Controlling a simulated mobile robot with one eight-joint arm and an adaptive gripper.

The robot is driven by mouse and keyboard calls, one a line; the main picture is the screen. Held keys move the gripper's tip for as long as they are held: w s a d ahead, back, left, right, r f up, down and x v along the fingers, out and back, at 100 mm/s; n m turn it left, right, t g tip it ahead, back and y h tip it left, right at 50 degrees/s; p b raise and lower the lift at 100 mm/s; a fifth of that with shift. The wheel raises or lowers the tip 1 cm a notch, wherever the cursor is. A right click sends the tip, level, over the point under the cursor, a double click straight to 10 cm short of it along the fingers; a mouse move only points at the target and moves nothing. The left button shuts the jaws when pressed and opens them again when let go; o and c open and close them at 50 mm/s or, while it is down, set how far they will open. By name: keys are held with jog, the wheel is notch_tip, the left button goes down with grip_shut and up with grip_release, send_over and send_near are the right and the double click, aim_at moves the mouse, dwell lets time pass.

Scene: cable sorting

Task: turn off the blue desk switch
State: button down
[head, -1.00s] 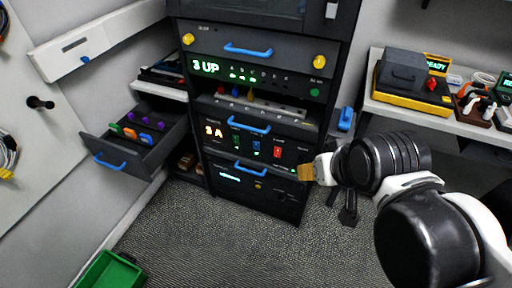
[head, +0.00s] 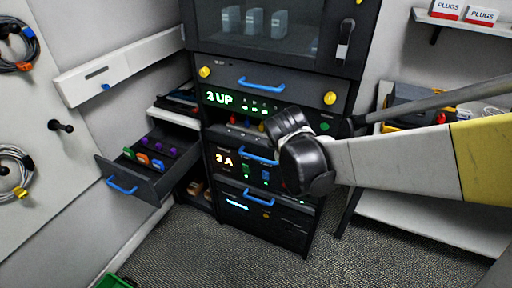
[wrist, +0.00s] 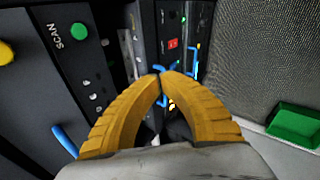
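A small blue switch (head: 266,174) sits on the lower panel of the dark rack, right of a green one (head: 247,170). Its label is too small to read and I cannot tell its position. A red switch (wrist: 172,43) shows in the wrist view; my arm covers that spot in the head view. My gripper (wrist: 162,73) has its yellow fingers together at the tips, with nothing visible between them. It is in front of the rack, close to its face, with blue handles beyond the tips. In the head view my arm hides the fingers.
The rack displays appear to read 2 UP (head: 218,97) and 2 A (head: 223,159). An open drawer (head: 128,180) with colored plugs stands at left. A green bin (wrist: 295,122) is on the floor. A desk (head: 420,216) stands at right. The carpet in front is clear.

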jog(key=w+a+f+n+h+p, duration=0.1)
jog(key=w+a+f+n, duration=0.5)
jog(key=w+f+n, duration=0.4)
jog(key=a+f+n+t+h, duration=0.1)
jog(key=a+f+n, duration=0.1)
jog(key=f, duration=0.6)
jog(key=a+f+n+t+p, duration=0.1)
jog(key=a+f+n, duration=0.2)
jog(key=f, duration=0.5)
jog(key=shift+f+n+h, duration=0.15)
jog(key=shift+n+h, duration=0.25)
jog(key=shift+n, duration=0.2)
jog(key=shift+w, duration=0.15)
jog(key=b, duration=0.5)
send_near(264, 176)
jog(key=x, duration=0.4)
jog(key=f+x, duration=0.1)
jog(key=x, duration=0.1)
jog(key=shift+s+a, duration=0.1)
jog(key=shift+s, duration=0.25)
jog(key=shift+w+d+r, duration=0.25)
jog(key=shift+w, duration=0.25)
